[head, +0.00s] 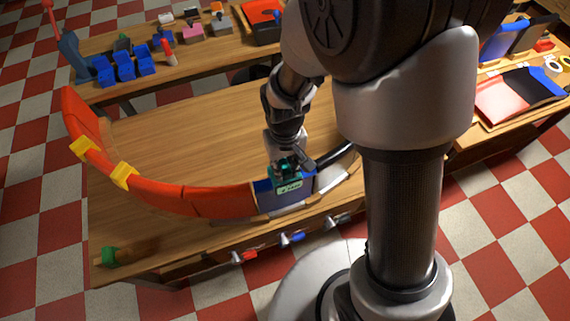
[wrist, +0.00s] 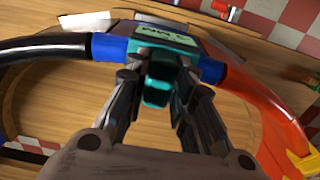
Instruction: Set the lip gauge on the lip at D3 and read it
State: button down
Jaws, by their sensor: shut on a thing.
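The lip gauge is a small teal block (head: 288,178) with a pale green display, whose characters are too small to read surely. My gripper (head: 285,160) is shut on it from above. In the wrist view the gauge (wrist: 160,72) sits between both fingers (wrist: 163,88). The gauge is at the blue section (head: 265,193) of the curved duct lip, overlapping its upper edge. I cannot tell if it is fully seated. The orange lip section (head: 215,202) runs left; a black section (wrist: 45,48) lies on the other side. No D3 mark is legible.
Two yellow clips (head: 123,175) grip the orange lip. A green-ended cylinder (head: 109,256) lies at the front left. Funnel-like pieces with coloured ends (head: 290,238) show along the table front. Blue blocks (head: 122,67) stand on the rear bench. The tabletop inside the ring (head: 175,140) is clear.

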jog(key=shift+f, duration=0.3)
dwell(0.5)
jog(key=c, duration=1.3)
grip_release()
notch_tip(320, 180, up, 11)
jog(key=shift+f, duration=0.2)
jog(key=shift+r, duration=0.75)
